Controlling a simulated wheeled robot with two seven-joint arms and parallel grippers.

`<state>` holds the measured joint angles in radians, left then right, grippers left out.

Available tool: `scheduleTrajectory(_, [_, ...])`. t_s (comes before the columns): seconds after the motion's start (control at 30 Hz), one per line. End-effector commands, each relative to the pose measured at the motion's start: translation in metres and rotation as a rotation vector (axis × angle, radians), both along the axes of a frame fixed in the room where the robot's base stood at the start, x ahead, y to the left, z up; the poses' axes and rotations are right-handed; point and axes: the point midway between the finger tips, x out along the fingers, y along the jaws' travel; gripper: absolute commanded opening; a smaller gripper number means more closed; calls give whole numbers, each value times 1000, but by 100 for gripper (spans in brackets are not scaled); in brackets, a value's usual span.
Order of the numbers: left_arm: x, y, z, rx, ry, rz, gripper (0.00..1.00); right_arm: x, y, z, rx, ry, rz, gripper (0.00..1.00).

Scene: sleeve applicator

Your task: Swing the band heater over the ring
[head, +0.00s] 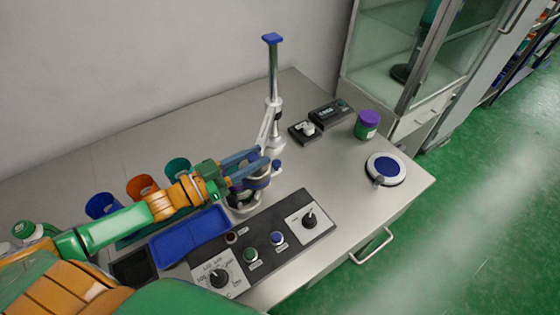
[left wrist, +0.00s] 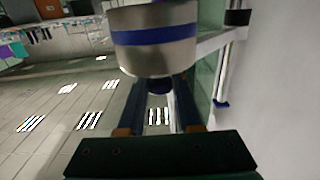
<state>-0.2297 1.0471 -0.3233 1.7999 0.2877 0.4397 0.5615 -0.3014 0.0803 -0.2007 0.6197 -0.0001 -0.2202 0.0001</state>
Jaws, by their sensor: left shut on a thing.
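The band heater (left wrist: 155,40) is a metal cylinder with a blue stripe, large in the left wrist view. A dark knob (left wrist: 158,85) juts from it between my fingers. In the head view the heater (head: 262,182) is partly hidden behind my fingers at the foot of the post. My left gripper (head: 260,161) is shut on the heater's knob; it also shows in the left wrist view (left wrist: 160,92). A round metal base (head: 243,205) stands below the heater. The ring cannot be made out clearly there. My right gripper is not in view.
A tall post (head: 273,75) with a blue top rises behind the heater. A control panel (head: 265,242) with knobs lies in front. A blue tray (head: 190,235) and several cups are left. A purple-lidded jar (head: 367,125) and a round blue-topped device (head: 385,169) stand right.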

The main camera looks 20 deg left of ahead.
Motion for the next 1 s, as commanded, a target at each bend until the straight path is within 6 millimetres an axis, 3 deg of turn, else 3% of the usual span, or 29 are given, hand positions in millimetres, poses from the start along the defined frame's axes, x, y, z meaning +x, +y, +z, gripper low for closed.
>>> scheduleTrajectory(0.3, [-4, 23, -2, 4, 0, -73, 0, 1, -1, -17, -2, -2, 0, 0])
scheduleTrajectory(0.77, [-4, 26, -1, 3, 0, -83, 0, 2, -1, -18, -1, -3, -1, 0])
scheduleTrajectory(0.8, [-4, 26, -1, 3, 0, -83, 36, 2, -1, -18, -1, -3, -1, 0])
scheduleTrajectory(0.9, [-4, 26, -1, 2, 0, -83, 63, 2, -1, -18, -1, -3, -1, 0])
scheduleTrajectory(1.0, [-4, 26, -1, 2, 0, -84, 64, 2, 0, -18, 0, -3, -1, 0])
